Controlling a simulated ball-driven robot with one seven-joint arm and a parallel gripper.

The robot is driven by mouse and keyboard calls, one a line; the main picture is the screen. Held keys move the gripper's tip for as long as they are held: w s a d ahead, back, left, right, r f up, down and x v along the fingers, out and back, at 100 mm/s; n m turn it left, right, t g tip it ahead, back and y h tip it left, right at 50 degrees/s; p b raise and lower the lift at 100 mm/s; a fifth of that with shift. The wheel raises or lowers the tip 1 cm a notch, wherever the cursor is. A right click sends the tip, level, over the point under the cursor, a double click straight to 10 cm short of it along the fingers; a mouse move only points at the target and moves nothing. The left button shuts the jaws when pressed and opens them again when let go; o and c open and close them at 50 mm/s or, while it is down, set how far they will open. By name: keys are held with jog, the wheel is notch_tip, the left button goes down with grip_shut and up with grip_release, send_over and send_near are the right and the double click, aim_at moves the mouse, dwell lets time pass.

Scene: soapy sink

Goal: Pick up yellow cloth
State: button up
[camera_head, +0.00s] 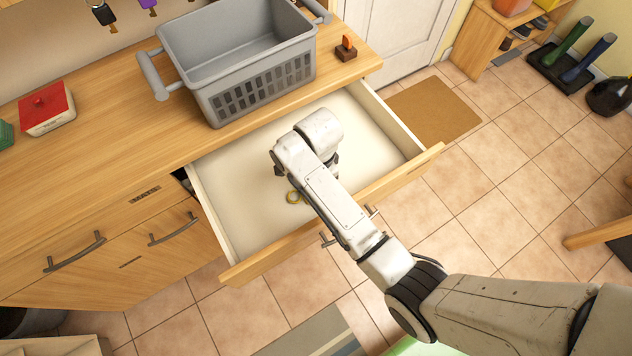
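No yellow cloth can be made out for certain. My arm reaches into the drawer from the lower right. My gripper (306,172) is under the wrist, over the drawer, with only dark bits of it showing at the sides. The wrist hides its fingertips and whatever is between them.
A grey basket (262,84) stands on the wooden counter (110,150) behind the drawer. A red-lidded box (47,108) and a small orange-topped block (346,48) are also there. The drawer's front panel (410,170) juts out over the tiled floor.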

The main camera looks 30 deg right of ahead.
jog(key=shift+f, duration=0.2)
jog(key=c, duration=1.1)
jog(key=shift+r, duration=0.15)
notch_tip(320, 180, up, 10)
jog(key=shift+f, duration=0.1)
jog(key=o, duration=0.5)
jog(key=shift+c, duration=0.2)
jog(key=c, duration=0.4)
